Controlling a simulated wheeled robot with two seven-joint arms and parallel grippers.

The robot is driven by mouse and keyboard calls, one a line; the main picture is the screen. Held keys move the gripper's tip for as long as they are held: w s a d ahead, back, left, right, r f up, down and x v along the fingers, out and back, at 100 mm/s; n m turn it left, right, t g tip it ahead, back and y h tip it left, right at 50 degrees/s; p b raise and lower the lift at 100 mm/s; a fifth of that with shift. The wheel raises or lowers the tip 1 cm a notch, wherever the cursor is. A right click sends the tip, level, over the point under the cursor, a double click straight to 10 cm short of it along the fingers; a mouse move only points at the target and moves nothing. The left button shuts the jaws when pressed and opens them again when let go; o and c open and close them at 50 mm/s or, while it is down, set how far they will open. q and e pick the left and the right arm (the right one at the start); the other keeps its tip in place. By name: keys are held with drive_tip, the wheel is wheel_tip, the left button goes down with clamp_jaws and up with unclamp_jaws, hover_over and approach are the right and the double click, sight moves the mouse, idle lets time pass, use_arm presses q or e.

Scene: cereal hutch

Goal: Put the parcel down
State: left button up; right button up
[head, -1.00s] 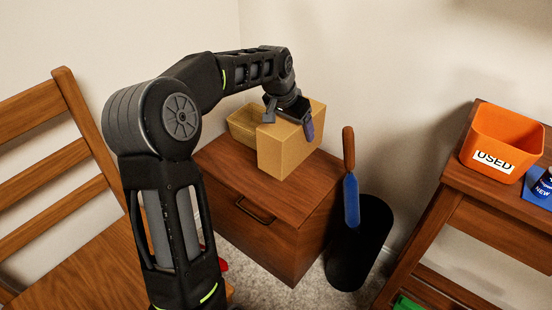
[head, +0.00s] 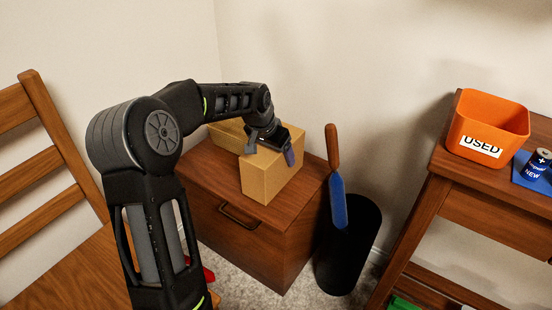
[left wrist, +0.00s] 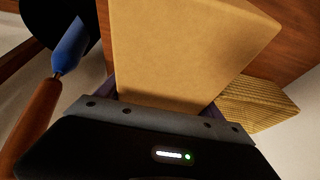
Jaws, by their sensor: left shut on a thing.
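The parcel, a plain tan cardboard box (head: 268,183), is upright over the top of a brown wooden cabinet (head: 205,177). My left gripper (head: 268,143) reaches down from above and is shut on the parcel's upper part. In the left wrist view the parcel (left wrist: 190,45) fills the space between the fingers of my left gripper (left wrist: 165,98). The parcel's underside is hidden, so I cannot tell whether it touches the cabinet top or hangs just above. My right gripper is not in view.
A tan basket (head: 228,132) sits on the cabinet just behind the parcel. A black bin (head: 347,255) and a blue-bladed tool with a wooden handle (head: 332,147) are at the right. An orange "USED" bin (head: 487,125) stands on a table. A wooden chair (head: 45,195) is at left.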

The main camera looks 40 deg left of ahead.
sight(266, 150)
use_arm(q)
drive_tip(key=shift+f, duration=0.25)
drive_tip(key=shift+f, duration=0.1)
drive_tip(key=o, duration=2.1)
drive_tip(key=shift+f, duration=0.1)
drive_tip(key=shift+s+r, duration=0.1)
drive_tip(key=shift+r, duration=0.4)
drive_tip(key=p+v, duration=0.4)
drive_tip(key=v, duration=0.7)
drive_tip(key=shift+s+d+r, duration=0.1)
drive_tip(key=shift+s, duration=0.05)
